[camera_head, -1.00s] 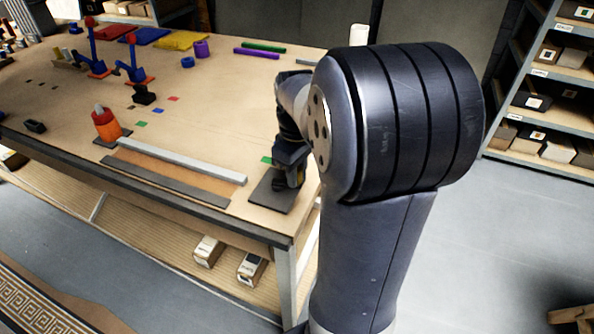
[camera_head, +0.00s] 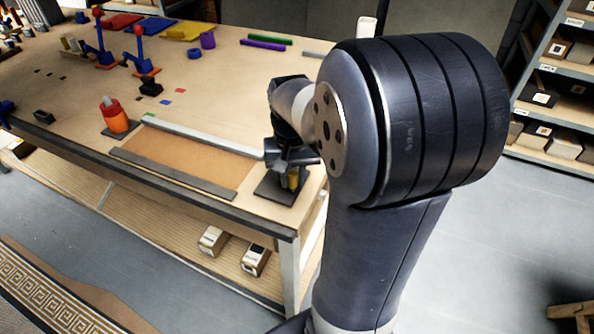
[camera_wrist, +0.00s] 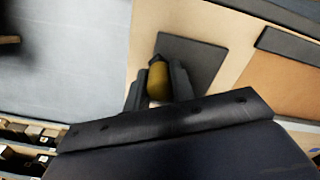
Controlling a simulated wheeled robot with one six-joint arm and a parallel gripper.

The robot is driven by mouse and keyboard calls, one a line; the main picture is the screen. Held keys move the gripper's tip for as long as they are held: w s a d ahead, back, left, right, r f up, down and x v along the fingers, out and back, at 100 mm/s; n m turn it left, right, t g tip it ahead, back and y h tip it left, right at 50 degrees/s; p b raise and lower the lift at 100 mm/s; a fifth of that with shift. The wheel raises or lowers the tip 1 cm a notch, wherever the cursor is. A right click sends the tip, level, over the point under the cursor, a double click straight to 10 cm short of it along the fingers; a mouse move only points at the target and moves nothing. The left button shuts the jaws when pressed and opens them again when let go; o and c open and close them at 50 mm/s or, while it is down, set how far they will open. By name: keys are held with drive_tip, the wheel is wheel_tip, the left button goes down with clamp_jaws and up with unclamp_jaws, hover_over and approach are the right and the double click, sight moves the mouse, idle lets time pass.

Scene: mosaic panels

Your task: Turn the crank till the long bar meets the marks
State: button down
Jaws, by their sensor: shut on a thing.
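My gripper (camera_head: 291,172) is shut on the yellow crank knob (camera_wrist: 158,80), above a dark square base plate (camera_head: 276,193) at the table's near right corner. The plate also shows in the wrist view (camera_wrist: 200,62). The crank arm is mostly hidden by my gripper. The long light grey bar (camera_head: 205,136) lies behind an orange-brown panel (camera_head: 185,157), with a fixed-looking dark strip (camera_head: 170,172) in front. A small green mark (camera_head: 148,115) shows right at the bar's left end. Any mark at its right end is hidden behind my gripper.
An orange bottle-like object with a red top (camera_head: 115,117) stands left of the bar. Blue levers (camera_head: 140,57) and coloured panels (camera_head: 182,31) are farther back. The table's middle is clear.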

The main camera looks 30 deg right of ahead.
drive_tip(key=m, duration=0.2)
drive_tip(key=a+m, duration=0.1)
drive_tip(key=shift+w+a+r+m+p, duration=0.1)
drive_tip(key=shift+a+m+p, duration=0.2)
drive_tip(key=shift+m, duration=0.1)
drive_tip(key=m, duration=0.1)
drive_tip(key=a+m, duration=0.1)
drive_tip(key=m, duration=0.1)
drive_tip(key=shift+w+a+m, duration=0.2)
drive_tip(key=shift+w+m, duration=0.1)
drive_tip(key=m, duration=0.1)
drive_tip(key=w+a+m+p, duration=0.1)
drive_tip(key=m, duration=0.1)
drive_tip(key=shift+w+a+m, duration=0.15)
drive_tip(key=shift+w+m, duration=0.1)
drive_tip(key=shift+m, duration=0.6)
drive_tip(key=shift+w+a+m, duration=0.15)
drive_tip(key=shift+w+m, duration=0.05)
drive_tip(key=shift+m, duration=0.65)
drive_tip(key=shift+w, duration=0.1)
drive_tip(key=c, duration=1.2)
unclamp_jaws()
